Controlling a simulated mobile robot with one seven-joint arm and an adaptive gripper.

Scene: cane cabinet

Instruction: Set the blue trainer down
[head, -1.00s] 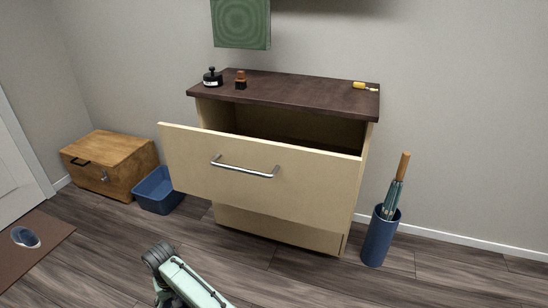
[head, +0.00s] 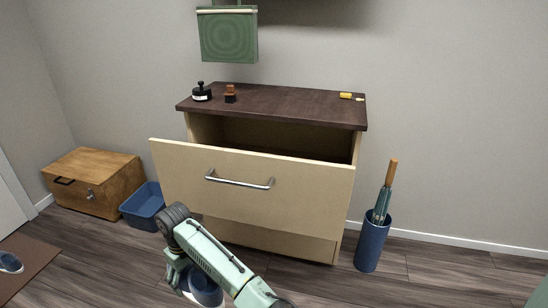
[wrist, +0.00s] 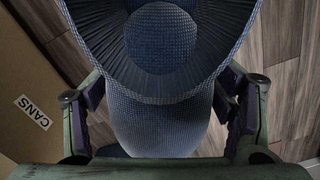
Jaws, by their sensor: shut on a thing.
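The blue trainer (wrist: 160,122) fills the middle of the wrist view, its ribbed collar and dark opening towards the camera. My gripper (wrist: 160,100) is shut on it, with one finger on each side. In the head view the held trainer (head: 206,288) shows at the bottom, partly hidden by my arm, in front of the cabinet. Its white sole edge shows there. I cannot tell its height above the floor. Another blue shoe (head: 10,262) rests on the brown mat (head: 32,272) at the far left.
The cabinet's large drawer (head: 250,190) stands open. A blue bin (head: 143,206) and wooden chest (head: 95,180) are left; an umbrella stand (head: 373,243) is right. A tan surface with a CANS label (wrist: 33,112) lies left in the wrist view. Wood floor is clear front right.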

